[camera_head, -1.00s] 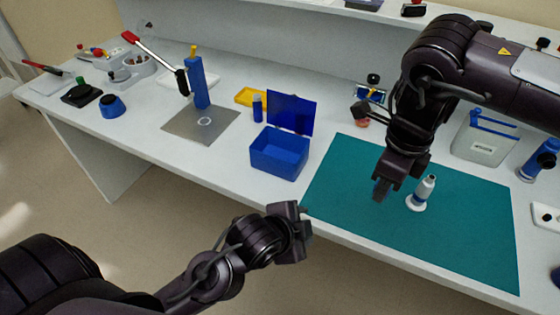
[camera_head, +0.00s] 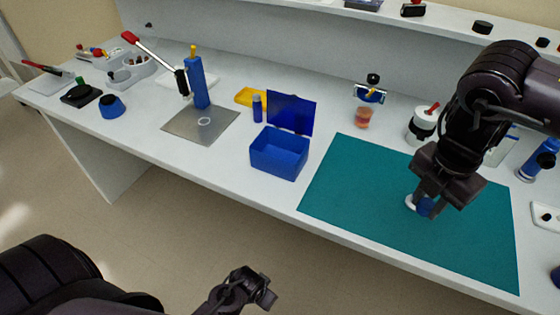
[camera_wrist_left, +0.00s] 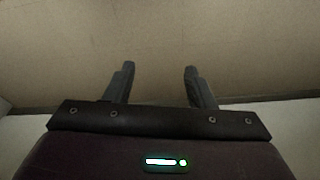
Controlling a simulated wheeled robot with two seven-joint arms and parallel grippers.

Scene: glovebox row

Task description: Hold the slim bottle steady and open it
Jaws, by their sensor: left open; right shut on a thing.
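The slim bottle (camera_head: 410,202) stands on the teal mat (camera_head: 340,190), mostly hidden behind my right gripper. Only a white edge at its base and some blue low down show. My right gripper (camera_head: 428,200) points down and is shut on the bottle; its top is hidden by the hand. My left gripper (camera_head: 262,292) is low in front of the bench, apart from the bottle. In the left wrist view its two fingers (camera_wrist_left: 160,75) are spread with nothing between them.
A blue open box (camera_head: 279,165) stands left of the mat. A jar (camera_head: 362,118) and a white container with a red-tipped top (camera_head: 422,120) stand behind the mat. A blue bottle (camera_head: 538,160) is at the right. The mat's front left is clear.

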